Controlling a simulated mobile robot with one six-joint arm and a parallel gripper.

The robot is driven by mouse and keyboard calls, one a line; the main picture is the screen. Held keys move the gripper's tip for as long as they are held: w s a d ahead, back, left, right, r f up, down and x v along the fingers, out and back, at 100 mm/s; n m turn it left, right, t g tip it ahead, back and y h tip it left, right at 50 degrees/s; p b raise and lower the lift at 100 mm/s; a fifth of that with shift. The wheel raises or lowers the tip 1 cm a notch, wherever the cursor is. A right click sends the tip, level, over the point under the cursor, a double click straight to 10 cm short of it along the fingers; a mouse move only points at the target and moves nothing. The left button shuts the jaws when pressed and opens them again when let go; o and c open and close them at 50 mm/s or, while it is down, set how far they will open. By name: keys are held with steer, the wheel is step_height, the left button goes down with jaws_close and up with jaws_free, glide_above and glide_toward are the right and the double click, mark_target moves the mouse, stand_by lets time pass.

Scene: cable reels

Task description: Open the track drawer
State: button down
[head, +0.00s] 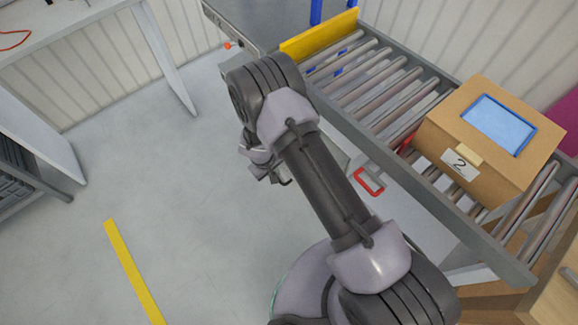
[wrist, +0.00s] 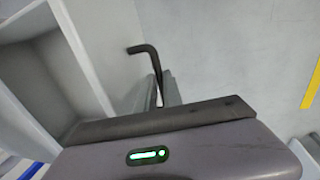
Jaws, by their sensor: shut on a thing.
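In the wrist view a dark bent rod handle (wrist: 150,58) stands out from a pale grey panel (wrist: 100,50). My gripper (wrist: 160,92) is shut on this handle; its fingers show only in part behind the dark edge of the gripper body. Left of the panel is a pale grey hollow box shape (wrist: 45,75), seen into from above; I cannot tell whether this is the inside of the track drawer. In the head view my gripper (head: 277,178) is low over the floor, left of the roller track, mostly hidden by my arm. The handle is hidden there.
The roller track (head: 365,85) carries a cardboard box (head: 480,140) marked 2. A red handle (head: 370,182) sits under the track's near side. A white table (head: 60,30) stands at the left. Open floor (head: 190,200) with a yellow stripe (head: 133,272) lies left of my arm.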

steer(key=shift+s+a+b, duration=0.3)
steer(key=shift+s+a, duration=0.35)
steer(key=shift+a, duration=0.25)
steer(key=shift+s+a+b, duration=0.25)
steer(key=shift+s+a, duration=0.35)
steer(key=shift+a, duration=0.25)
steer(key=c, duration=1.5)
jaws_free()
steer(key=shift+r, duration=0.1)
steer(key=a+r+p, duration=0.1)
steer(key=r+p, duration=0.1)
steer(key=r, duration=0.3)
steer(key=s+r+p, duration=0.1)
steer(key=r+p, duration=0.1)
steer(key=r, duration=0.4)
steer(key=s+a+r+p, duration=0.1)
steer(key=r+p, duration=0.1)
steer(key=r, duration=0.4)
steer(key=shift+a+p, duration=0.3)
steer(key=shift+a, duration=0.05)
